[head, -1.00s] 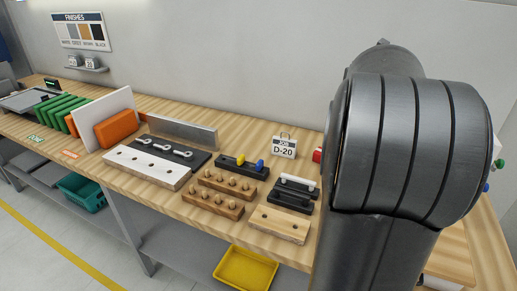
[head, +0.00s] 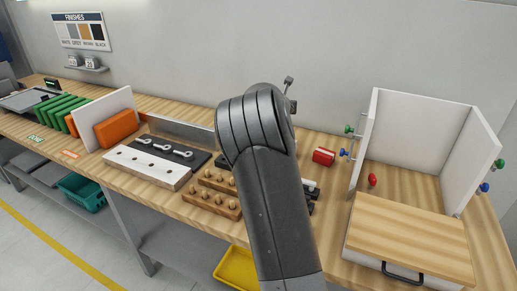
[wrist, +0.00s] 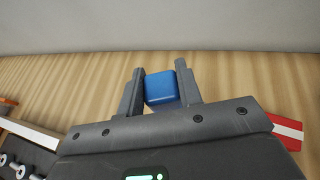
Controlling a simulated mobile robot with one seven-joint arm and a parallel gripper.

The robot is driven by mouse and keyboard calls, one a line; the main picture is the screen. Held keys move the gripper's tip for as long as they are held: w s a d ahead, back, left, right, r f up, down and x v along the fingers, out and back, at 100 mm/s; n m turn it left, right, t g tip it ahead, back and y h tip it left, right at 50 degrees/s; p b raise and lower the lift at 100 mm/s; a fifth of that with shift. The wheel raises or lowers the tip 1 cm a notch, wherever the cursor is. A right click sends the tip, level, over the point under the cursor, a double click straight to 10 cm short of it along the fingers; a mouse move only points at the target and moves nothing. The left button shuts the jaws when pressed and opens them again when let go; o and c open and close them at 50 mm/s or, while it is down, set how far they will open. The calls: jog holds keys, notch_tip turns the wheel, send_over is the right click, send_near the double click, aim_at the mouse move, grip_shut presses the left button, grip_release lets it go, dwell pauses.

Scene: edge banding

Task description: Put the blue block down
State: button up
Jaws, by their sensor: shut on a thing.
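My gripper (wrist: 160,80) shows in the wrist view with its two dark fingers shut on a blue block (wrist: 161,90). The block sits between the fingers, with the wooden bench top and grey wall behind it. I cannot tell whether the block touches the bench. In the head view my own arm stands in the middle of the picture, and the block and fingers are hidden behind it.
A red box (head: 323,156) lies on the workbench right of my arm. Further right stand a white open cabinet (head: 420,135) and a wooden drawer box (head: 410,235). Bare bench shows along the wall.

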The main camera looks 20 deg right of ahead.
jog(key=shift+n+y, duration=0.5)
jog(key=w+a+f, duration=0.1)
jog(key=a+f, duration=0.1)
jog(key=f, duration=0.2)
jog(key=w+a+f, duration=0.2)
jog(key=f, duration=0.2)
jog(key=w+a+f, duration=0.2)
jog(key=a+f, duration=0.1)
jog(key=f, duration=0.1)
jog(key=shift+w, duration=0.25)
jog(key=shift+t, duration=0.3)
jog(key=shift+f, duration=2.1)
jog(key=shift+f, duration=0.15)
jog(key=o, duration=1)
jog(key=shift+c, duration=0.2)
